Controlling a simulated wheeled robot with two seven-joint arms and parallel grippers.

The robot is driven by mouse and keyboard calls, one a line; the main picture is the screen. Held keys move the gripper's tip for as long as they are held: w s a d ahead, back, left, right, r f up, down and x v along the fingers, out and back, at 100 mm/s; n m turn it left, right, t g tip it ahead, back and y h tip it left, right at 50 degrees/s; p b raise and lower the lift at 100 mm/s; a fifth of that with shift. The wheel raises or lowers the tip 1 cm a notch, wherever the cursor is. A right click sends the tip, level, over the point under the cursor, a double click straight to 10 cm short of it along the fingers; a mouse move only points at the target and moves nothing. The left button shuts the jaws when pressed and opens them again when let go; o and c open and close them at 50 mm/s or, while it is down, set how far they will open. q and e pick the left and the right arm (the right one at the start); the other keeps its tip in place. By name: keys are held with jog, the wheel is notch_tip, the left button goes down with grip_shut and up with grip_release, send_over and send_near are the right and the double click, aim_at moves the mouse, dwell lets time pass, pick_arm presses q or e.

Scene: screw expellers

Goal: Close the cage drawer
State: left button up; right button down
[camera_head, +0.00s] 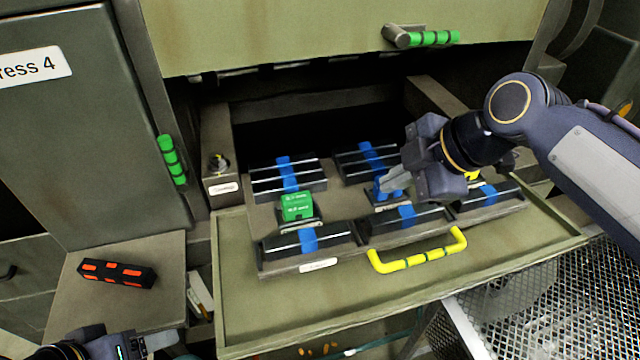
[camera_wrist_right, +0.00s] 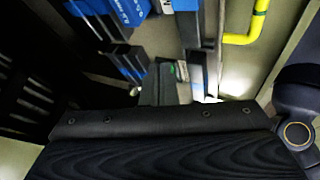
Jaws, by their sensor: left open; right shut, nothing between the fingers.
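The cage drawer (camera_head: 318,265) stands pulled out on a lowered green shelf (camera_head: 290,310), with a yellow handle (camera_head: 417,258) on its front. The handle also shows in the right wrist view (camera_wrist_right: 240,38). Black bars with blue bands, a green block (camera_head: 297,207) and a blue piece (camera_head: 390,190) sit in the drawer. My right gripper (camera_head: 388,184) is shut and empty over the drawer's middle, close to the blue piece; contact cannot be told. My left gripper (camera_head: 160,342) is open at the bottom left, well away from the drawer and only partly in view.
A black and orange block (camera_head: 116,272) lies on a ledge at the left. A raised panel with a green handle (camera_head: 430,38) hangs above the dark opening. A metal mesh (camera_head: 540,300) is at the lower right.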

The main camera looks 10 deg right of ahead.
aim_at(338, 191)
jog(key=shift+w+a+f, duration=0.15)
jog(key=shift+a+f, duration=0.05)
jog(key=shift+f, duration=0.05)
jog(key=x, duration=0.8)
jog(key=shift+f+p, duration=0.15)
jog(key=shift+p, duration=0.15)
jog(key=w, duration=0.2)
jog(key=w+p, duration=0.1)
jog(key=shift+w+a+f, duration=0.15)
jog(key=shift+a+f, duration=0.05)
jog(key=shift+a, duration=0.05)
jog(key=shift+w, duration=0.5)
jog(key=w+a+p, duration=0.1)
jog(key=w+p, duration=0.1)
jog(key=w, duration=1.2)
jog(key=shift+w, duration=0.25)
jog(key=shift+a+f, duration=0.1)
